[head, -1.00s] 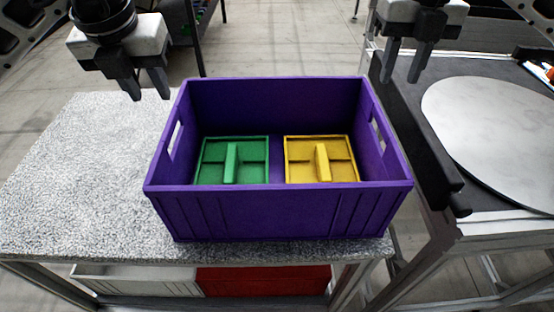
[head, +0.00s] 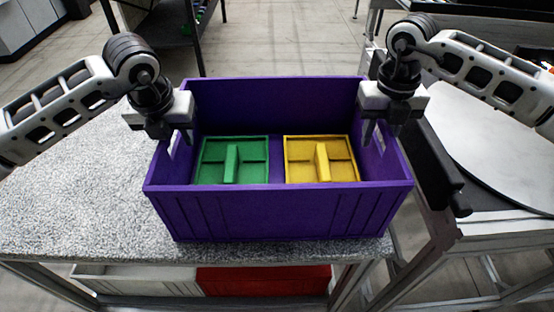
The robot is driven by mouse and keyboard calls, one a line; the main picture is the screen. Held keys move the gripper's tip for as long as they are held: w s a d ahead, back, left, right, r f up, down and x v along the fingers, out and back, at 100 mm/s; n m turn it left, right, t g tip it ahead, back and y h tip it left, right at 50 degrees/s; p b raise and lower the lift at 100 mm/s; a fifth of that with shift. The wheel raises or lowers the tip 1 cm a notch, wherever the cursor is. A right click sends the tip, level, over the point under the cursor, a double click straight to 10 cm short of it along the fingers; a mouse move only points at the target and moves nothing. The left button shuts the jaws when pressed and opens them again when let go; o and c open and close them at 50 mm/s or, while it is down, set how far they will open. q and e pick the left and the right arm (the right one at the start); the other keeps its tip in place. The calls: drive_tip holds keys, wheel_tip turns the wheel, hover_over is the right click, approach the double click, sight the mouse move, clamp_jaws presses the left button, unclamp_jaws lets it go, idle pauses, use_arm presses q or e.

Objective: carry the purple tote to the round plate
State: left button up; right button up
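The purple tote (head: 275,212) sits upright on the speckled grey table, near its front right corner. It holds a green divided tray (head: 216,150) on the left and a yellow divided tray (head: 300,150) on the right. My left gripper (head: 172,135) is open at the tote's left wall, with its fingers pointing down around the rim near the handle slot. My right gripper (head: 382,132) is open at the right wall, one finger showing inside; its outer finger is partly hidden. The round plate (head: 490,140) is light grey and lies on the stand to the right, partly behind my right arm.
The speckled table (head: 70,200) is clear left of the tote. A black bar (head: 440,165) runs along the near side of the plate's stand, with a gap between stand and table. A white bin (head: 135,280) and a red bin (head: 262,280) sit below the table.

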use_arm(q)
clamp_jaws()
use_arm(e)
clamp_jaws()
drive_tip(key=shift+r, duration=0.1)
idle(1.0)
use_arm(q)
drive_tip(key=shift+w+r, duration=0.1)
drive_tip(key=shift+r, duration=0.2)
use_arm(e)
drive_tip(key=shift+w+r, duration=0.15)
drive_tip(key=shift+r, duration=0.05)
